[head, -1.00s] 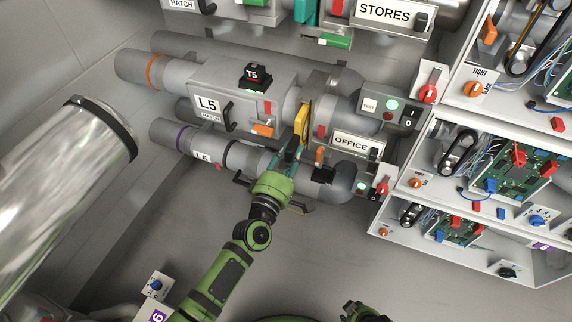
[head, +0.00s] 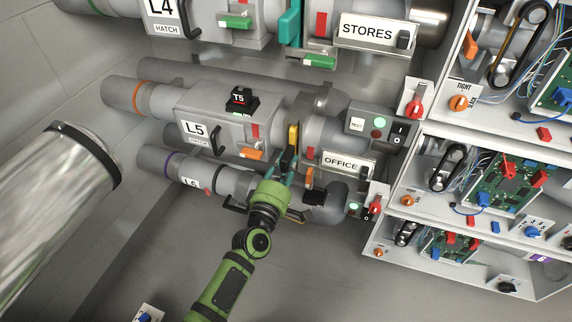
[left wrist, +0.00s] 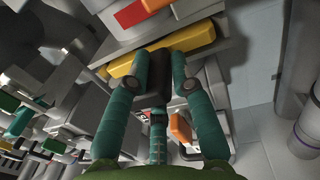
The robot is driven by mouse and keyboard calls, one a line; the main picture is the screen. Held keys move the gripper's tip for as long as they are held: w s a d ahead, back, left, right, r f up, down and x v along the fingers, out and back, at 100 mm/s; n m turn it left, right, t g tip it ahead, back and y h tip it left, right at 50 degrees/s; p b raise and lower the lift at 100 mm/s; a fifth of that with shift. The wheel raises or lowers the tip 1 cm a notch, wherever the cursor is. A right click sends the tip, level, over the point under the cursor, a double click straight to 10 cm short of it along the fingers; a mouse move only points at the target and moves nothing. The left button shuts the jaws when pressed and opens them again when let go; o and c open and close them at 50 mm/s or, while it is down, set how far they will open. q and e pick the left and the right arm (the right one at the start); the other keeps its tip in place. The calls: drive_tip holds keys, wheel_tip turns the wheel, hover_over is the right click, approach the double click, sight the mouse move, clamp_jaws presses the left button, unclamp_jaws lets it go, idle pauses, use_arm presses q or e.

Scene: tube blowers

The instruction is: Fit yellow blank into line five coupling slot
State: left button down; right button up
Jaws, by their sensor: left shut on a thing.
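The yellow blank (head: 293,137) stands on edge at the L5 line's coupling, between the grey L5 housing (head: 228,110) and the pipe section (head: 323,133) with the OFFICE sign. My left gripper (head: 286,165) is below it, shut on its dark handle. In the left wrist view the teal fingers (left wrist: 159,85) close on both sides of the black handle (left wrist: 158,74), with the yellow edge (left wrist: 190,38) beyond, against grey plates. The fingers and flanges hide part of the blank. I cannot tell how deep it sits in the slot. My right gripper is not in view.
An orange lever (head: 251,154) and a red one (head: 310,153) flank the coupling. The L6 pipe (head: 232,180) runs close under my gripper. Line L4 (head: 230,12), with a teal blank (head: 290,22), is above. Shelves of electronics (head: 490,190) stand at right.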

use_arm(q)
drive_tip(key=shift+w, duration=0.1)
drive_tip(key=c, duration=1)
unclamp_jaws()
drive_tip(key=shift+f, duration=0.1)
drive_tip(key=shift+s+a, duration=0.15)
drive_tip(key=shift+s, duration=0.25)
drive_tip(key=r+v, duration=0.1)
drive_tip(key=v, duration=1)
drive_tip(key=shift+f, duration=0.4)
